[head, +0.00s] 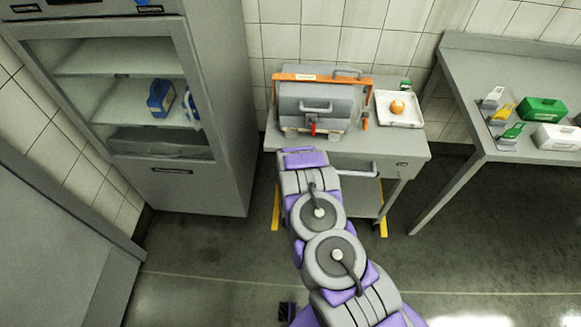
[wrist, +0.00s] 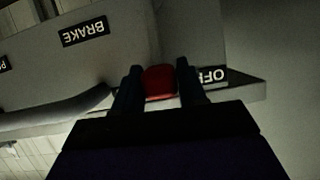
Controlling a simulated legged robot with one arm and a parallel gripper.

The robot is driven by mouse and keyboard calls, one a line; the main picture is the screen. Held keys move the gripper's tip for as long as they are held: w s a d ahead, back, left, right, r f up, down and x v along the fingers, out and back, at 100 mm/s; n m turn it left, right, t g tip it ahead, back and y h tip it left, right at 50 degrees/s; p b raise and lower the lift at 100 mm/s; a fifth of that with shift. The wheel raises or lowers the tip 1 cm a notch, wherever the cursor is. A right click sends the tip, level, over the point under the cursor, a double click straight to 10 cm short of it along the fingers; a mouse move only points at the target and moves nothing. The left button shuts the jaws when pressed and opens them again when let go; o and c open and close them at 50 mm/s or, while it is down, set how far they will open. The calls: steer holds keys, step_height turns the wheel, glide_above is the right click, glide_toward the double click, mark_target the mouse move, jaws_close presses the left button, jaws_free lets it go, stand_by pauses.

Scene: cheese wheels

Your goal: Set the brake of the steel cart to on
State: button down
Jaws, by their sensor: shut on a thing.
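The steel cart (head: 405,148) stands against the tiled wall in the head view, in front of my arm. In the wrist view its panel carries an upside-down BRAKE label (wrist: 84,31) and an OFF label (wrist: 212,75), partly hidden by a finger. A red brake knob (wrist: 160,80) sits between the two dark fingers of my gripper (wrist: 157,72), which is shut on it. The knob is close beside the OFF label. No ON label is visible. In the head view my arm hides the gripper and the knob.
A grey press with an orange frame (head: 283,77) and a white tray (head: 383,115) holding an orange round item stand on the cart. A glass-front cabinet (head: 215,130) is at left. A side table (head: 465,95) with several small items is at right. The floor in front is clear.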

steer(key=shift+s+d+f+m+t+y+b, duration=0.1)
steer(key=shift+d+f+m+y+b, duration=0.15)
steer(key=shift+d+m+y, duration=0.3)
steer(key=shift+w+d+f+m+t+y+b, duration=0.1)
steer(key=shift+d+f+m+y+b, duration=0.15)
steer(key=shift+d+m, duration=0.5)
steer(key=shift+s+d+f+m+t+y+b, duration=0.1)
steer(key=shift+d+f+m+y+b, duration=0.15)
steer(key=shift+d+m+y, duration=0.35)
steer(key=shift+d, duration=0.15)
steer(key=c, duration=0.7)
jaws_free()
steer(key=p+v, duration=0.3)
steer(key=v, duration=1.4)
steer(key=shift+s+r, duration=0.1)
steer(key=shift+s, duration=0.05)
